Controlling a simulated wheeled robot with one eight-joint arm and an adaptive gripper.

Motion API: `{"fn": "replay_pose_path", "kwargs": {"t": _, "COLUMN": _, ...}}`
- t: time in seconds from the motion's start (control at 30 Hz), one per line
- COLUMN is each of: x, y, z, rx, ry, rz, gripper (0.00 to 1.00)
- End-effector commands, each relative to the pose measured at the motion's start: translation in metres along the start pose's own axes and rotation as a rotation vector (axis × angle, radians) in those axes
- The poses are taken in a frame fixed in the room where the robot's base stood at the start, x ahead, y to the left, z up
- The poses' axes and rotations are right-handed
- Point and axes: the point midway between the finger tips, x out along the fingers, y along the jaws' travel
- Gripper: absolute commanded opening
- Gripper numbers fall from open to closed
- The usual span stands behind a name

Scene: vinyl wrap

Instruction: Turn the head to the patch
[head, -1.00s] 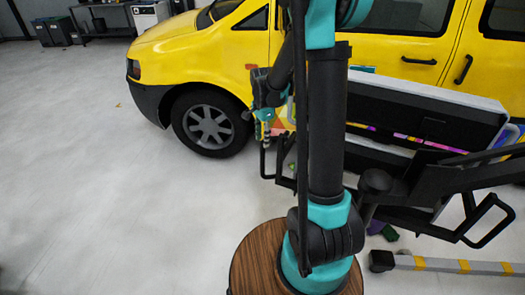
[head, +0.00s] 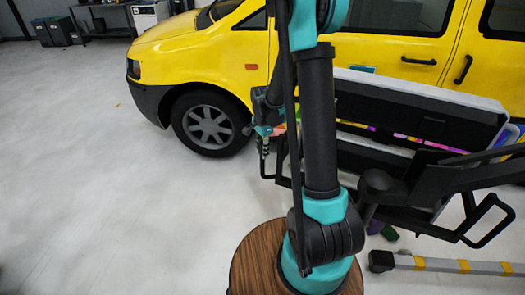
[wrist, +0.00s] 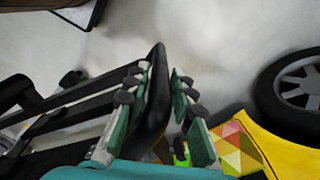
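A patch of coloured triangles (wrist: 238,150) shows on the yellow van's body at the lower right of the wrist view. In the head view, only a small pink-orange bit of it (head: 280,128) shows beside my arm. My gripper (head: 264,150) points down in front of the van, by the front wheel. In the wrist view my gripper (wrist: 160,72) has its green, grey-padded fingers apart. A black bar shows between them; whether they touch it is unclear. The patch lies to the right of the fingers. A small bright green thing (wrist: 181,150) is partly hidden by the right finger.
The yellow van (head: 390,60) fills the back. A black cart frame (head: 440,190) with a looped handle (head: 490,215) and a long dark case (head: 420,110) stands at the right. A striped bar (head: 445,264) lies on the floor. The floor at the left is clear.

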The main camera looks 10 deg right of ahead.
Motion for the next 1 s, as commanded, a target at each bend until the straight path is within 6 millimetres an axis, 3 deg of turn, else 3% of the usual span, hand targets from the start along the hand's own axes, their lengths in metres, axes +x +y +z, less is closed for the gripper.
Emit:
{"fn": "replay_pose_path", "kwargs": {"t": 0.17, "x": 0.000, "y": 0.000, "z": 0.000, "rx": 0.000, "ry": 0.000, "rz": 0.000, "gripper": 0.00}}
{"fn": "replay_pose_path", "kwargs": {"t": 0.53, "x": 0.000, "y": 0.002, "z": 0.004, "rx": -0.009, "ry": 0.000, "rz": 0.000, "gripper": 0.00}}
{"fn": "replay_pose_path", "kwargs": {"t": 0.83, "x": 0.000, "y": 0.039, "z": 0.062, "rx": -0.162, "ry": -0.001, "rz": 0.000, "gripper": 0.00}}
{"fn": "replay_pose_path", "kwargs": {"t": 1.0, "x": 0.000, "y": 0.055, "z": 0.082, "rx": -0.223, "ry": -0.001, "rz": 0.000, "gripper": 0.00}}
